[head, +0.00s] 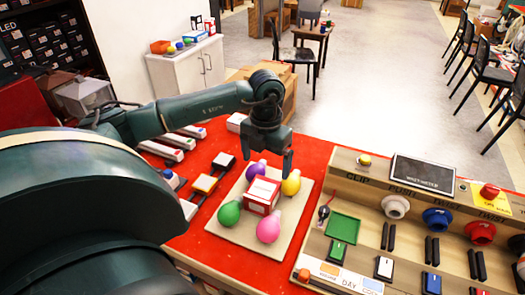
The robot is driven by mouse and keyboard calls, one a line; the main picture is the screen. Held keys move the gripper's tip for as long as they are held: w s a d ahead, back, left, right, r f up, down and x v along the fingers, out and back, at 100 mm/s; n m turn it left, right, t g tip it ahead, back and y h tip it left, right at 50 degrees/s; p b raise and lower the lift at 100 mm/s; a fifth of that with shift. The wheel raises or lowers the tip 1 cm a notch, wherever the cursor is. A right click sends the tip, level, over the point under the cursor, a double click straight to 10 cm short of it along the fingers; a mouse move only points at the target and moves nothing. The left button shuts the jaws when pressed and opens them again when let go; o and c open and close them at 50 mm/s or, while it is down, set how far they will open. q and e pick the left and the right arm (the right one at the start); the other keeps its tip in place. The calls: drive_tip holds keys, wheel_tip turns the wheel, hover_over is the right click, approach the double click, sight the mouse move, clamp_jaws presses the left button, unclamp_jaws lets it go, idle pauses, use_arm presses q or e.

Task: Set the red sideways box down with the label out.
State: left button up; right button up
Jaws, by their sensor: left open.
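The red box (260,198), with white on its faces, sits in the middle of a beige square board (288,242) on the red table. I cannot read its label at this size. Purple (257,169), yellow (291,183), green (229,213) and pink (269,229) bulb-shaped pieces surround it on the board. My left gripper (272,160) points down above the board's far side, just behind the box. It is open, with no object visible between its fingers. My right gripper is not in view.
A wooden panel (345,180) with knobs, switches and a green tray (343,228) stands to the right of the board. Bare red table (310,152) shows behind the board.

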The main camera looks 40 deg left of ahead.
sight(264, 187)
use_arm(q)
drive_tip(key=shift+n, duration=0.7)
drive_tip(key=shift+a+f, duration=0.1)
drive_tip(key=shift+f, duration=0.05)
wheel_tip(264, 187, down, 3)
drive_tip(key=shift+n+b, duration=0.3)
drive_tip(key=shift+b, duration=0.85)
wheel_tip(264, 187, down, 4)
drive_tip(key=b, duration=0.3)
drive_tip(key=shift+f, duration=0.15)
drive_tip(key=shift+s+f+b, duration=0.1)
drive_tip(key=shift+f+b, duration=0.2)
drive_tip(key=shift+f, duration=0.25)
drive_tip(key=f+b, duration=0.2)
drive_tip(key=f, duration=0.1)
drive_tip(key=f+b, duration=0.1)
drive_tip(key=shift+s+f, duration=0.4)
drive_tip(key=shift+r, duration=0.1)
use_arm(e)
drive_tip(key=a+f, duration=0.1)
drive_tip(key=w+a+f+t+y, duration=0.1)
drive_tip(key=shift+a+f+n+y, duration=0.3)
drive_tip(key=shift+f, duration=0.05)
